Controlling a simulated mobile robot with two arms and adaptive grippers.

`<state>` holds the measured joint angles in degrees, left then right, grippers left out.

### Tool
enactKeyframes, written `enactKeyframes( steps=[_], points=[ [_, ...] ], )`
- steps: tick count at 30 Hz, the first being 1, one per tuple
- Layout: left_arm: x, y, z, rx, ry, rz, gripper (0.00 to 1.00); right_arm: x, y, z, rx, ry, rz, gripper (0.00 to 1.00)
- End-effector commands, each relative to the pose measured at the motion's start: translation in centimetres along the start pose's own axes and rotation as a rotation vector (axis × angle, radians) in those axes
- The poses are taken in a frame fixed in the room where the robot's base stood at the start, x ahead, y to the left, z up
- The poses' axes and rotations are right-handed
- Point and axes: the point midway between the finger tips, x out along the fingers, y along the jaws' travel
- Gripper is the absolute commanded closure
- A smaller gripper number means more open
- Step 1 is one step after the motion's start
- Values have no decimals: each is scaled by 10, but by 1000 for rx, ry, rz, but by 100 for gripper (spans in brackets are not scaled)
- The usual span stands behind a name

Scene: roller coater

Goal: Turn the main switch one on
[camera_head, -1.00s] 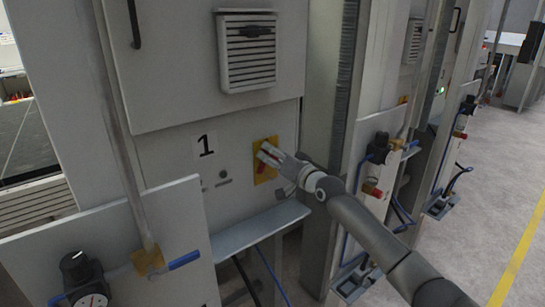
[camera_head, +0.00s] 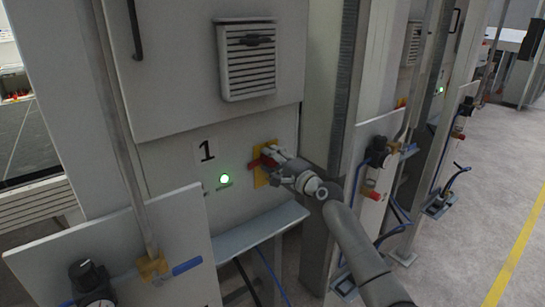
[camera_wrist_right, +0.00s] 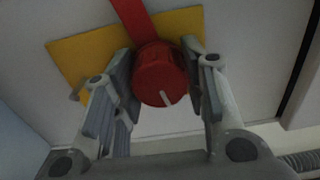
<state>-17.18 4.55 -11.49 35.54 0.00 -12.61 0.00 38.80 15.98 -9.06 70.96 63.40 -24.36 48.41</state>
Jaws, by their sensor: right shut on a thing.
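The main switch one is a red rotary switch on a yellow plate (camera_head: 260,177), set on the grey cabinet panel marked "1". In the right wrist view its red round knob (camera_wrist_right: 161,76) sits between my two fingers, with a white mark on its face and a red bar extending up from it. My right gripper (camera_head: 272,162) is at the switch and shut on the knob; it also shows in the right wrist view (camera_wrist_right: 160,90). A green lamp (camera_head: 224,179) left of the switch is lit. My left gripper is not in view.
A grey ledge (camera_head: 258,228) juts out below the switch. A vented box (camera_head: 248,62) is above. A pressure gauge with a black knob (camera_head: 88,280) stands at lower left. Open floor (camera_head: 470,230) lies to the right.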

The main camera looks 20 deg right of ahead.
Motion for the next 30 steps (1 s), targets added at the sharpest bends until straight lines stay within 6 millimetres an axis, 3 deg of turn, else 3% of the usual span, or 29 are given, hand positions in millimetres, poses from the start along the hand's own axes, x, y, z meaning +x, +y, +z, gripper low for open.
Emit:
enactKeyframes(
  steps=[12, 30],
  points=[
    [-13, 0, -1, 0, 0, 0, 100, 0, 1, 0, 206, 0, 2, 84],
    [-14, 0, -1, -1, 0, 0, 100, 0, 2, 0, 242, 1, 2, 84]
  ],
)
